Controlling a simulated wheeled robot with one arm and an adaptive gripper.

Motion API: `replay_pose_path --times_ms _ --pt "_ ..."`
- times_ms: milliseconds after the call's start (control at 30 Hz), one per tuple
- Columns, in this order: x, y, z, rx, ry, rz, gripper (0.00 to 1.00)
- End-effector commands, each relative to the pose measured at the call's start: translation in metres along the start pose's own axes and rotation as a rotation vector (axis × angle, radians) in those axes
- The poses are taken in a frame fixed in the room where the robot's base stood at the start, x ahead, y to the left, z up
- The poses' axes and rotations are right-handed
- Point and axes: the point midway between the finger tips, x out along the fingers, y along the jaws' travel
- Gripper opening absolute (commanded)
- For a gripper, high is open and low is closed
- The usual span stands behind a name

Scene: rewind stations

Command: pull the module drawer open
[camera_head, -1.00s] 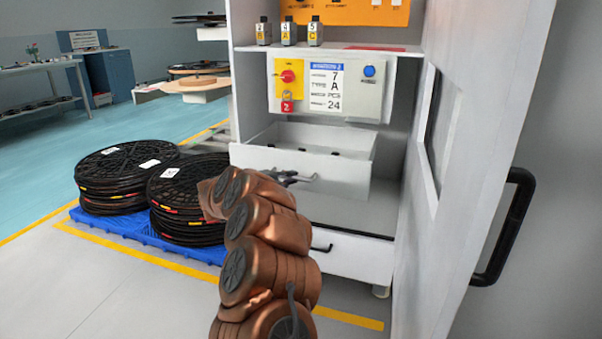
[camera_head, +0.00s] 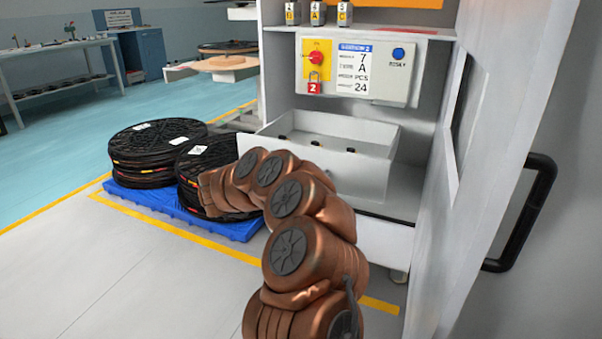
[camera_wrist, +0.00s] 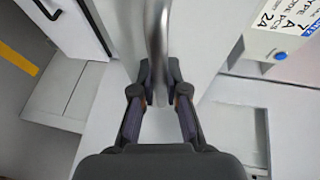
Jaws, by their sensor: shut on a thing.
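The module drawer (camera_head: 345,170) is a white box sliding out of the white cabinet (camera_head: 272,75), below the control panel. It stands partly open, its front clear of the cabinet face, with several small dark items inside. In the wrist view my gripper (camera_wrist: 160,92) is closed around the drawer's grey metal bar handle (camera_wrist: 158,35). In the head view my copper-coloured arm hides the gripper and the handle.
A control panel (camera_head: 425,85) with a red lockout tag (camera_head: 314,84) is above the drawer. An open cabinet door (camera_head: 500,150) with a black handle (camera_head: 530,210) stands right. Cable reels (camera_head: 155,140) on a blue pallet (camera_head: 225,228) are left. The floor at front left is clear.

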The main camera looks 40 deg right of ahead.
Motion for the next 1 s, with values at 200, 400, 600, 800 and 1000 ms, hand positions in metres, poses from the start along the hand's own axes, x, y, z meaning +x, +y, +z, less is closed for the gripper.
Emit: replay_pose_path --times_ms 200,400,600,800,1000 --pt "0.0 0.001 -0.001 -0.001 0.002 0.002 0.0" --pt "0.0 0.001 -0.001 -0.001 0.002 0.002 0.25" --pt "0.0 0.001 0.0 0.0 0.001 0.001 0.39" --pt "0.0 0.0 0.0 -0.001 0.0 0.001 0.39" --pt "-0.013 0.0 0.001 0.0 -0.004 0.001 0.39"
